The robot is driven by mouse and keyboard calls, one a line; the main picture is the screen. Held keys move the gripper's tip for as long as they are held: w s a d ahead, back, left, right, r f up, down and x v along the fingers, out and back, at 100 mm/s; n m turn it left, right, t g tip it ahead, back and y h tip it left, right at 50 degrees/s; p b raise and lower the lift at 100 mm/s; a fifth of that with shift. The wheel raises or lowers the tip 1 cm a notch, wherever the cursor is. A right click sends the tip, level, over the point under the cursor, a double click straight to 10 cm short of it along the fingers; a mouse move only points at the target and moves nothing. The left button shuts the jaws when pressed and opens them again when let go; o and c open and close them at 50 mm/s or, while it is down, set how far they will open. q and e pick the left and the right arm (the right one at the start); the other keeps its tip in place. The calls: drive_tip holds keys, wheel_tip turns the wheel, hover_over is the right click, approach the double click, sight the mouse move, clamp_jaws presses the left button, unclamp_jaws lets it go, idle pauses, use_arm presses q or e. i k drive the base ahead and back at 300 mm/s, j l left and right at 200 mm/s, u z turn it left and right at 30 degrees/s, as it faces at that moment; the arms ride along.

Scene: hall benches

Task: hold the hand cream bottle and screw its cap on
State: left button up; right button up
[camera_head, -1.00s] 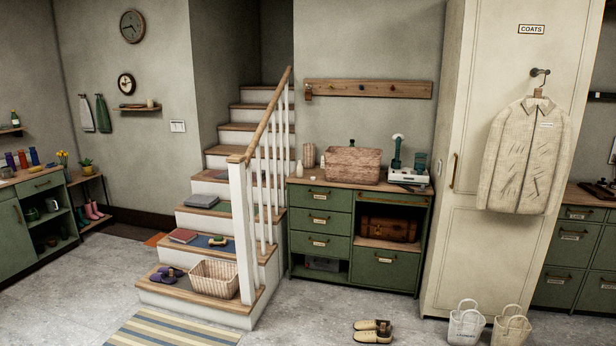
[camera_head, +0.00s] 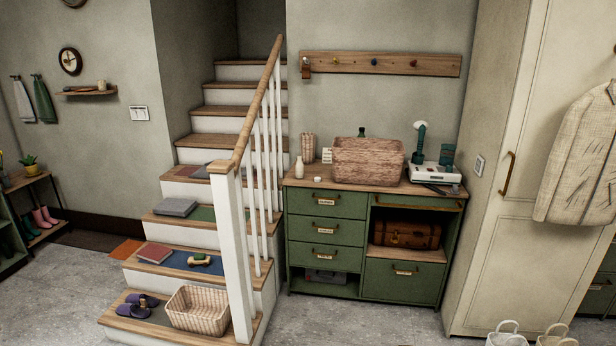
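A small white bottle (camera_head: 299,167), which looks like the hand cream bottle, stands upright at the left end of the green cabinet's wooden top (camera_head: 300,182). A small white round piece (camera_head: 318,179), possibly its cap, lies on the top just right of the bottle. Both are too small to make out details such as the bottle's neck. Neither of my grippers shows in the head view.
A large woven basket (camera_head: 368,162) fills the middle of the cabinet top. A white device with a green upright part (camera_head: 435,173) stands to its right. The staircase newel post (camera_head: 232,255) rises left of the cabinet. The floor before the cabinet (camera_head: 370,318) is clear.

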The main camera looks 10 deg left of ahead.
sight(299, 167)
drive_tip(key=i+j+u, duration=0.1)
drive_tip(key=i+j, duration=1.05)
drive_tip(key=i, duration=1.05)
drive_tip(key=i+z, duration=0.15)
drive_tip(key=z, duration=1.15)
